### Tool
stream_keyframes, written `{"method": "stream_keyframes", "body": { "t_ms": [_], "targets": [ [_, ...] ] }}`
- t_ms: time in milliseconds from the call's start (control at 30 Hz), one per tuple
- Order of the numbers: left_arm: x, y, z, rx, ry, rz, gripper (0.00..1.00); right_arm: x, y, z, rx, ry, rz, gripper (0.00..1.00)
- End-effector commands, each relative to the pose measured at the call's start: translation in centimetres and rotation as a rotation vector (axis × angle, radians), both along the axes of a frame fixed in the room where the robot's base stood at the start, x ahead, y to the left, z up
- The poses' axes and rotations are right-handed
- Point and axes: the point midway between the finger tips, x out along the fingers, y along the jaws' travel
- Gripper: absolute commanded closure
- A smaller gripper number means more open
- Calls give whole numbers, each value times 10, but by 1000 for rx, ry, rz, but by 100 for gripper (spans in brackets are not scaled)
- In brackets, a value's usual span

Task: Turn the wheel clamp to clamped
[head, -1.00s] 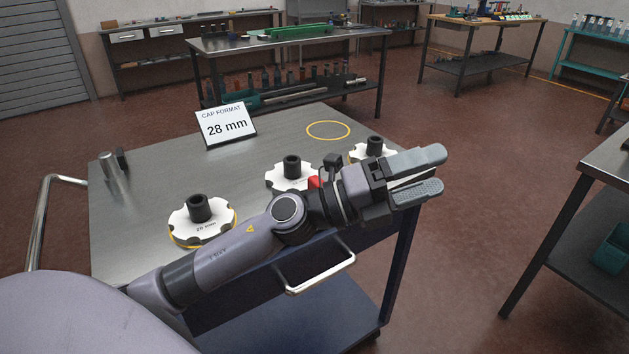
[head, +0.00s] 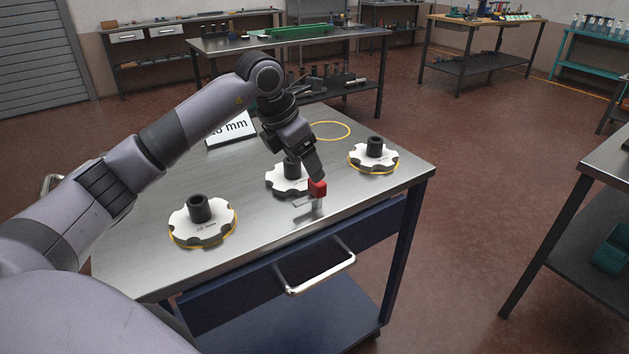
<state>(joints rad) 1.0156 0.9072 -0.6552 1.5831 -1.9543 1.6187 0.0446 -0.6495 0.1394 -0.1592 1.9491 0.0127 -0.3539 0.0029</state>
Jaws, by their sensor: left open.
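A small clamp with a red block-like handle (head: 318,187) stands on a short metal post near the front edge of the steel table top (head: 268,228). A thin metal piece lies at its left, beside the middle white star wheel (head: 287,184). I take this for the wheel clamp; its exact setting is too small to tell. My left gripper (head: 312,172) points down right above the red handle, fingers open, close to it or touching; I cannot tell which. It partly hides the middle wheel. My right gripper is not in view.
Two more white star wheels with black hubs stand at left (head: 202,221) and right (head: 374,155), each on a yellow ring. An empty yellow ring (head: 330,131) lies behind. My arm partly hides a "28 mm" card (head: 232,130). A drawer handle (head: 318,276) juts out in front.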

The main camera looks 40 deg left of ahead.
Motion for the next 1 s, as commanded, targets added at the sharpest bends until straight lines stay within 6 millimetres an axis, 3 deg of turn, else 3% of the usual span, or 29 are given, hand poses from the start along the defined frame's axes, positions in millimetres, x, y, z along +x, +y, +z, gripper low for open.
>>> {"method": "stream_keyframes", "body": {
  "t_ms": [400,767,900,933,1000],
  "targets": [
    [20,-11,-54,-3,2,-4,28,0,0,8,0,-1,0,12],
    [22,-11,-60,-3,0,-4,28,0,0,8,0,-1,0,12],
    [22,-11,-60,-3,0,-4,73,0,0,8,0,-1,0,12],
    [22,-11,-60,-3,0,-4,79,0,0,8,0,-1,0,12],
    [22,-11,-60,-4,0,-5,79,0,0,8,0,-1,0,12]
  ]
}}
